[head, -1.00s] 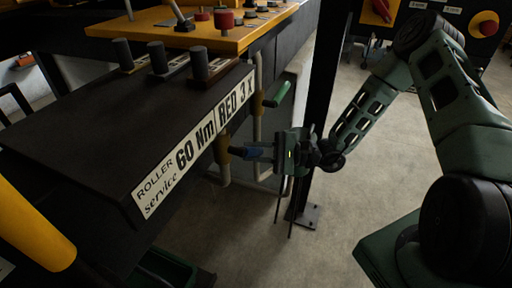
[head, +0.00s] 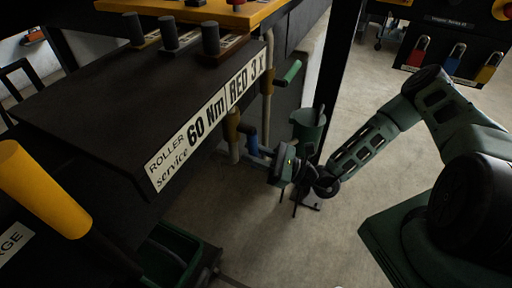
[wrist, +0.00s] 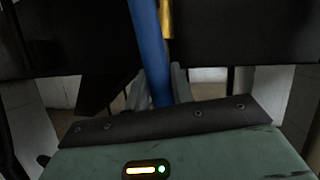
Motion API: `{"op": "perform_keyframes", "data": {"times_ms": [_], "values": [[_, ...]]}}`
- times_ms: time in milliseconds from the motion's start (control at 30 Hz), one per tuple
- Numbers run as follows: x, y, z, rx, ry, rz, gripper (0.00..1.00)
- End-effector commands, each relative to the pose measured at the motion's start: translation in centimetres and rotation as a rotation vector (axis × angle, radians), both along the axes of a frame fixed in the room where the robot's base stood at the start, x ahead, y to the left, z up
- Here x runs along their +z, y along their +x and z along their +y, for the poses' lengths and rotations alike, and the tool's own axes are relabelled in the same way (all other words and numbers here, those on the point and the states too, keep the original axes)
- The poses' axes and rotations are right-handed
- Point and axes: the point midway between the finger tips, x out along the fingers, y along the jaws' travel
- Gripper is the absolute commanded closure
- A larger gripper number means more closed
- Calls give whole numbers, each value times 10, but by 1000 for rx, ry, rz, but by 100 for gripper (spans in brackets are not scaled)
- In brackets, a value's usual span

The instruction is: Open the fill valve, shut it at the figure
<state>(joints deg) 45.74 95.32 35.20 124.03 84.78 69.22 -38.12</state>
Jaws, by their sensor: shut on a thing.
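The blue valve handle (head: 251,140) sticks out beside a brass-coloured valve body (head: 232,125) on a pale vertical pipe, right of the dark bench. My gripper (head: 266,157) is at its free end. In the wrist view the blue handle (wrist: 149,45) runs down between the jaws, and my gripper (wrist: 165,100) is shut on it. The fingertips are partly hidden behind the gripper's own body. A second handle, green (head: 289,73), sits higher on another pipe. No gauge or readout can be made out.
The dark bench carries a sign (head: 205,125) reading "60 Nm" and "RED 3 X". Padlocks hang on a dark board (head: 455,50) at the upper right.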

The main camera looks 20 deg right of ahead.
Motion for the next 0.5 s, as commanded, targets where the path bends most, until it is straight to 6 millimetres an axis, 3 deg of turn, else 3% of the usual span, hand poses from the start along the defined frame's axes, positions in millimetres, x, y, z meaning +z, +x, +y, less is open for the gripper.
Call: {"op": "perform_keyframes", "data": {"times_ms": [500], "values": [[-1,-4,3,2,29,34,100]]}}
